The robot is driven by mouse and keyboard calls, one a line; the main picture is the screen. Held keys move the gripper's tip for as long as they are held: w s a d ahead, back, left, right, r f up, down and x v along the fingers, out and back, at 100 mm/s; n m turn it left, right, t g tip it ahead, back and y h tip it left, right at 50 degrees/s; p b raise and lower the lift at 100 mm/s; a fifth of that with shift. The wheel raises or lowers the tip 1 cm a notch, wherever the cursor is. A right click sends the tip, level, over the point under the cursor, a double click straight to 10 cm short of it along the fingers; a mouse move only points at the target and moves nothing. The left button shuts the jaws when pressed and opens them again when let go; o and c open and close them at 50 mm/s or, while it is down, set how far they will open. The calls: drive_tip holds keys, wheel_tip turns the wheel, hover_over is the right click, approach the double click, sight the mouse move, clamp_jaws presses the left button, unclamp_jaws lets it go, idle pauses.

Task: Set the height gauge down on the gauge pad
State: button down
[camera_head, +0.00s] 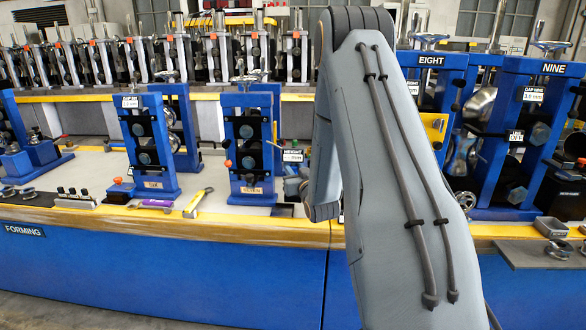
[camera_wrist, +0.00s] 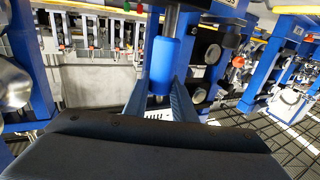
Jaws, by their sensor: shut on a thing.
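My gripper (camera_wrist: 162,88) shows in the wrist view, its two blue-grey fingers reaching up from the dark body at the bottom. They are shut on a blue cylindrical piece with a dark rod above it, which appears to be the height gauge (camera_wrist: 167,64). In the head view my arm hides the gripper and the gauge. A small sign reading HEIGHT (camera_head: 293,155) stands beside the blue stand at centre. I cannot make out the gauge pad; my arm covers part of that area.
Blue roll stands line the pale bench, including the centre stand (camera_head: 249,145) and those marked EIGHT (camera_head: 431,61) and NINE (camera_head: 553,69). A yellow wrench (camera_head: 197,203) and a purple-handled tool (camera_head: 152,204) lie near the bench's yellow front edge (camera_head: 260,230).

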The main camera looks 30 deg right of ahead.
drive_tip(key=shift+r, duration=0.15)
drive_tip(key=w+a+f+b, duration=0.1)
drive_tip(key=w+f+b, duration=0.5)
drive_tip(key=w, duration=0.1)
drive_tip(key=shift+a, duration=0.2)
idle(0.8)
drive_tip(key=shift+f+b, duration=0.15)
drive_tip(key=shift+b, duration=0.2)
idle(0.4)
